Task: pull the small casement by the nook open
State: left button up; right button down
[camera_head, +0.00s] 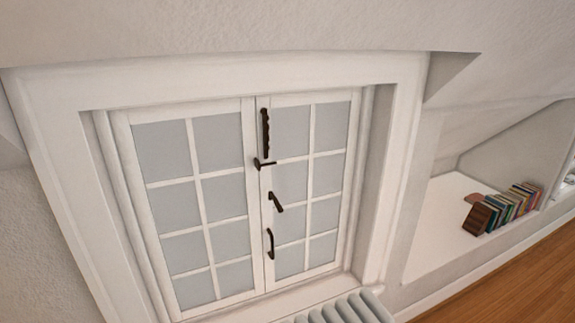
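The small casement is a white window with two sashes, a left sash (197,205) and a right sash (308,180), each with several grey panes. The sashes meet at the middle and look shut. On the right sash's inner stile are dark fittings: a long wavy bar (265,132) at the top, a latch (264,163) under it, a slanted lever (276,202), and a curved handle (270,243) near the bottom. A deep white frame (407,165) surrounds the window. Neither of my grippers shows in the view.
A white radiator (345,308) stands below the window at the bottom edge. To the right, a nook (445,215) under the sloped ceiling holds a row of books (505,210). Bare wooden floor (515,285) shows at the lower right.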

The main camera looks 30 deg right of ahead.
aim_at(337, 123)
jog(key=l+z, duration=0.2)
jog(key=z, duration=1.1)
jog(key=i+l, duration=0.2)
jog(key=l, duration=0.15)
jog(key=i+l+u, duration=0.1)
jog(key=i+l, duration=0.15)
jog(key=l, duration=0.15)
jog(key=i+l, duration=0.2)
jog(key=l, duration=0.2)
